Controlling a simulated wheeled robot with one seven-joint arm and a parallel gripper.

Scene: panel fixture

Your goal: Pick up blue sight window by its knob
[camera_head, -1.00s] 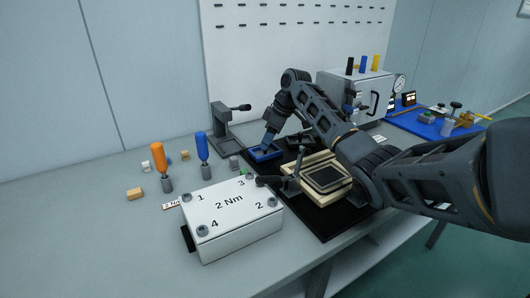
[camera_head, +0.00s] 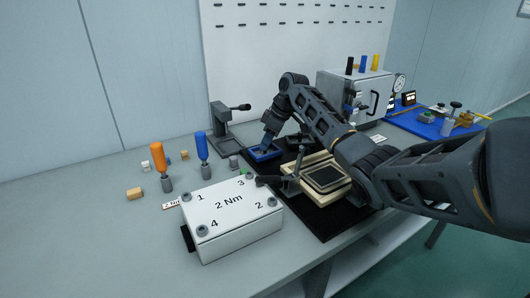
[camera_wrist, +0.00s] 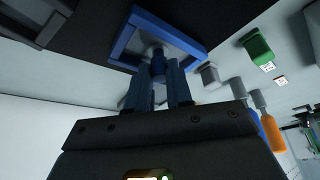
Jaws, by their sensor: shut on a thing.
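The blue sight window (camera_head: 262,155) is a square blue frame with a dark middle, at the back left of the black mat. It also shows in the wrist view (camera_wrist: 186,33), with its knob (camera_wrist: 157,62) between the fingers. My gripper (camera_head: 266,143) reaches down to it from above. In the wrist view my gripper (camera_wrist: 158,75) has both fingers closed around the knob. I cannot tell whether the frame touches the mat or is lifted slightly.
A black mat (camera_head: 328,228) holds a cream block (camera_head: 312,190) with a dark window and a clamp. A white box (camera_head: 236,226) marked 2 Nm stands in front. Blue (camera_head: 202,145) and orange (camera_head: 160,157) drivers stand left. A grey press (camera_head: 223,124) stands behind.

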